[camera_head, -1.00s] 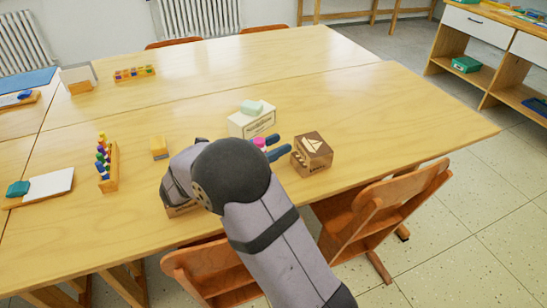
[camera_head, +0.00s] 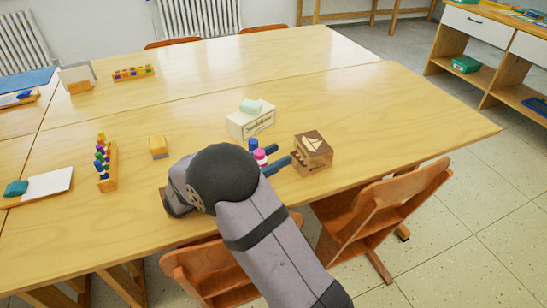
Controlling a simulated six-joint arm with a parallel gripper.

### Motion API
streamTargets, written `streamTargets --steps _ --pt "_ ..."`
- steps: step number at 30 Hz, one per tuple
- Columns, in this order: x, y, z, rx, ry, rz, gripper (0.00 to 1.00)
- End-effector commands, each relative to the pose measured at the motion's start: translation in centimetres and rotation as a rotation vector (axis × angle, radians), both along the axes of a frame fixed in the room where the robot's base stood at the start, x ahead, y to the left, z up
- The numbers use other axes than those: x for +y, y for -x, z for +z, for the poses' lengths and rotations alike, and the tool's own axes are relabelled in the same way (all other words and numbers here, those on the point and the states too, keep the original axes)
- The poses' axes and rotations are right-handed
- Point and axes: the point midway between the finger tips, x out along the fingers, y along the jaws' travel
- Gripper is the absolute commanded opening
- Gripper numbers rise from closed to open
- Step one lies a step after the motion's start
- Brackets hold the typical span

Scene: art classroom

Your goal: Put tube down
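My gripper (camera_head: 268,158) reaches over the front of the near table, with two blue fingers showing past my dark wrist. A tube with a pink cap (camera_head: 260,156) is between the fingers and has moved along with them, so my gripper appears shut on it. Its lower part is hidden behind my wrist, and I cannot tell whether it touches anything below. A small blue-topped item (camera_head: 253,144) shows just behind the pink cap. A wooden box with a sailboat picture (camera_head: 313,150) stands just right of the fingers.
A cream box (camera_head: 251,119) with a pale green block on top stands behind the gripper. A yellow block (camera_head: 158,146) and a colourful bead stand (camera_head: 107,166) are to the left. Chairs (camera_head: 375,205) stand at the near edge. The table's right side is clear.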

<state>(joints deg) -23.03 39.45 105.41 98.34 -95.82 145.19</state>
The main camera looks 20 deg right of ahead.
Motion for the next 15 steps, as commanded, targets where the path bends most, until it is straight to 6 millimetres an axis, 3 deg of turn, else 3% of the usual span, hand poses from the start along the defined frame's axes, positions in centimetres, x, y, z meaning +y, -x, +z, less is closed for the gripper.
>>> streamTargets --steps 15 --pt "0.00 0.00 0.57 0.000 0.000 0.000 0.47"
